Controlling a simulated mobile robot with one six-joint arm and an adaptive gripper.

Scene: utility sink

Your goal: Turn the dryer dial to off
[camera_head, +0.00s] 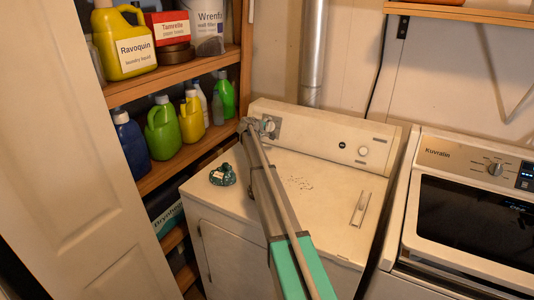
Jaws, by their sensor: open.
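The white dryer (320,178) stands in the middle, with a raised control panel along its back edge. A round dial (268,126) on a grey plate is at the panel's left end. A smaller white knob (363,151) is at the panel's right. My arm reaches from the bottom of the view across the dryer top. My gripper (247,124) is open at the left end of the panel, close beside the dial. It is small here, and I cannot tell whether it touches the dial. The dial's pointer and markings are too small to read.
A teal object (223,175) sits on the dryer's top left. Shelves (172,75) with bottles and boxes stand close at left, beside a white door (60,170). A Kuvralin machine (470,155) stands at right. A metal duct (313,50) rises behind the dryer.

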